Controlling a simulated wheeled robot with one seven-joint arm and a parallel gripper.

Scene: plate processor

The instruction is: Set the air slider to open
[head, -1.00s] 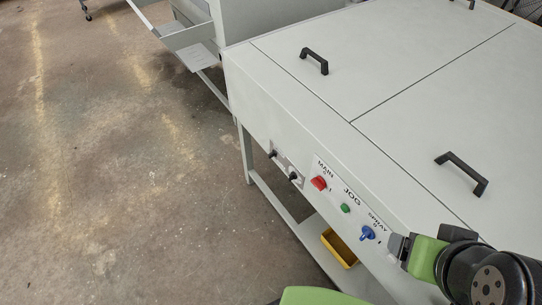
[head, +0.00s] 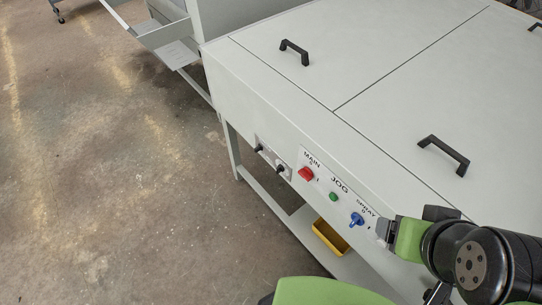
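No part that I can clearly identify as the air slider shows in the head view. The plate processor (head: 281,118) is a large light grey cabinet with a control panel on its side. My gripper (head: 384,229) is at the lower right, close to the right end of that panel, beside the blue SPRAY knob (head: 357,219). It is small and seen from the side, so its finger opening cannot be made out. I cannot tell whether it touches the cabinet.
The panel has a red MAIN knob (head: 306,174) and a green JOG button (head: 333,197). Two black knobs (head: 280,169) sit to their left. Black handles (head: 444,155) stand on the lids. A yellow tray (head: 331,238) lies below. The concrete floor (head: 110,190) at left is open.

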